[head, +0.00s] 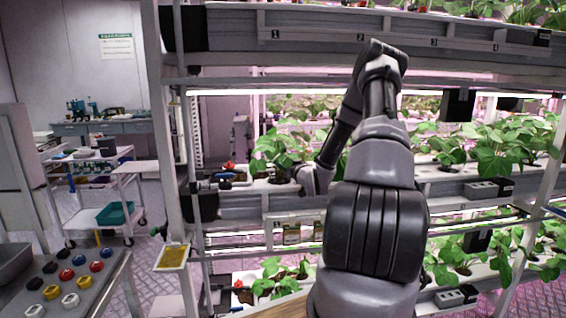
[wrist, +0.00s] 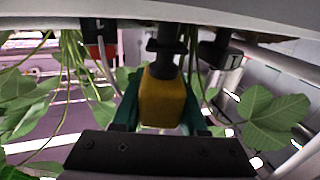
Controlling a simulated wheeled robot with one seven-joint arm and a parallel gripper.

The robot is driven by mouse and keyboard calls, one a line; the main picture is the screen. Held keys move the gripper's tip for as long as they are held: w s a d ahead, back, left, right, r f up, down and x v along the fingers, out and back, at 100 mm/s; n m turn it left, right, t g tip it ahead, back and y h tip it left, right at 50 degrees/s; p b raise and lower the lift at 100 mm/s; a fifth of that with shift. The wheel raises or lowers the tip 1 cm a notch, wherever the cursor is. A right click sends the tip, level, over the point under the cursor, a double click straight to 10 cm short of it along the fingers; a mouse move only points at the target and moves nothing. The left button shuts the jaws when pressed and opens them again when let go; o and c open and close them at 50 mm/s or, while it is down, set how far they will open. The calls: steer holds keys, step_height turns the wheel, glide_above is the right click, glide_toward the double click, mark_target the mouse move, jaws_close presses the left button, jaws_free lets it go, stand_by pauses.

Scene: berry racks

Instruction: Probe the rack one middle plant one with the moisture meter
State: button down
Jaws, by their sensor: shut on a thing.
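My gripper (wrist: 160,112) is shut on the yellow body of the moisture meter (wrist: 162,98), with one green finger on each side. The meter's black end points toward the white planting channel (wrist: 225,12) at the top of the wrist view. I cannot tell whether its tip is in the growing medium. Green stems and leaves (wrist: 270,112) surround it closely. In the head view, my arm reaches to the middle shelf beside the leftmost leafy plant (head: 272,148). The fingers and meter are hidden there.
A black block marked 1 (wrist: 220,52) and a red-and-black piece (wrist: 98,42) flank the meter. The upper shelf (head: 340,28) lies over the middle tier.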

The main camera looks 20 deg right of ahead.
steer(key=shift+f, duration=0.15)
steer(key=shift+f, duration=0.5)
steer(key=shift+c, duration=1.8)
jaws_free()
steer(key=shift+f, duration=0.1)
steer(key=shift+o, duration=0.3)
steer(key=o, duration=0.3)
steer(key=shift+r, duration=3)
